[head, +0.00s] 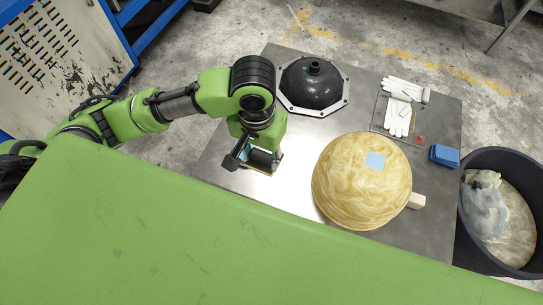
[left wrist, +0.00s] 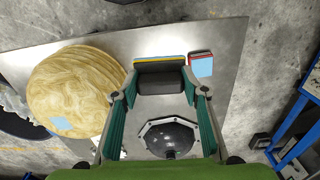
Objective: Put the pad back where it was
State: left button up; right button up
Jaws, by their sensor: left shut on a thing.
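My left gripper (head: 262,160) is low over the metal table, at its left part. In the left wrist view the gripper (left wrist: 160,88) is shut on a dark grey pad (left wrist: 160,80), which lies across between its fingertips. A thin yellow and blue edge shows along the pad's far side; I cannot tell whether it belongs to the pad or lies under it. In the head view the pad is partly hidden by the gripper. Beside it lies a light blue, red-edged piece (left wrist: 201,67). My right gripper is not in view.
A large yellowish dome (head: 345,195) with a light blue square (head: 375,160) stands right of the gripper. A black flanged dome (head: 312,90) is behind. Gloves (head: 399,122), a blue box (head: 444,156), a pale block (head: 416,201) and a bin (head: 466,225) are at right.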

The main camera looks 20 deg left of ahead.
pick_arm(q)
jog(key=s+d+f, duration=0.3)
jog(key=s+f, duration=0.2)
jog(key=f, duration=0.1)
jog(key=w+f, duration=0.3)
jog(key=w, duration=0.1)
jog(key=w+a+f+p, duration=0.1)
jog(key=w+f, duration=0.2)
jog(key=w, duration=0.1)
jog(key=w+a+f, duration=0.1)
jog(key=w+f, duration=0.2)
jog(key=w, duration=0.2)
jog(key=shift+a+f, duration=0.15)
jog(key=shift+f, duration=0.05)
jog(key=shift+w+a+f, duration=0.1)
jog(key=shift+w+f, duration=0.3)
jog(key=shift+f, duration=0.05)
jog(key=shift+w+f, duration=0.1)
jog(key=shift+f, duration=1.55)
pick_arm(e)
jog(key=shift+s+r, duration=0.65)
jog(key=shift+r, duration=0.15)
pick_arm(q)
jog(key=o, duration=1.2)
jog(key=shift+f, duration=0.15)
